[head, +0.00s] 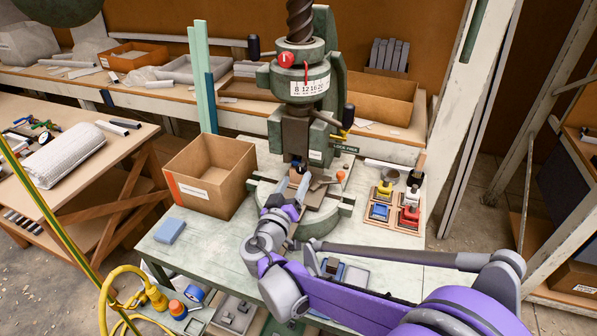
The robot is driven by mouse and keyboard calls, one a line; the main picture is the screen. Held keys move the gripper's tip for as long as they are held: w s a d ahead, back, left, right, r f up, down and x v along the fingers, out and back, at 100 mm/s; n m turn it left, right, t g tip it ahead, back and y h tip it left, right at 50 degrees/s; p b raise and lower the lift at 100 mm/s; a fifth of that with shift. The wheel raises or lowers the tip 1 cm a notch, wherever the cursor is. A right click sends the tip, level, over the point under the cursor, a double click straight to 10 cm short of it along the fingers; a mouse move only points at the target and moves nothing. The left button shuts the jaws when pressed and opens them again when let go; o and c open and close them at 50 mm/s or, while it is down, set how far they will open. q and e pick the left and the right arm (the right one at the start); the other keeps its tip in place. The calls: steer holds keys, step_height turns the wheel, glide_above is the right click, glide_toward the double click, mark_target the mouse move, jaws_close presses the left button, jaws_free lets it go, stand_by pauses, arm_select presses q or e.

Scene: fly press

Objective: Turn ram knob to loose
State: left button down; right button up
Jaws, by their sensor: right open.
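The green fly press (296,130) stands on the pale bench, with its dark screw rising out of the top of the picture. A red round knob (286,60) sits on its collar above a white number scale (310,86). A black and yellow knob (347,116) is on the right side of the press head, above a small plate reading LOCK FREE (345,149). I cannot tell for certain which one is the ram knob. My right gripper (297,174) is open in front of the press, below the ram and apart from both knobs. My left gripper is out of view.
An open cardboard box (209,172) stands left of the press and a blue block (170,231) lies in front of it. A wooden tray (392,220) with coloured pieces is on the right. Shelves with bins (382,100) stand behind. The bench's left front is mostly clear.

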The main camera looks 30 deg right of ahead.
mark_target(300, 170)
steer(key=shift+x, duration=2.25)
steer(key=shift+c, duration=0.3)
jaws_close()
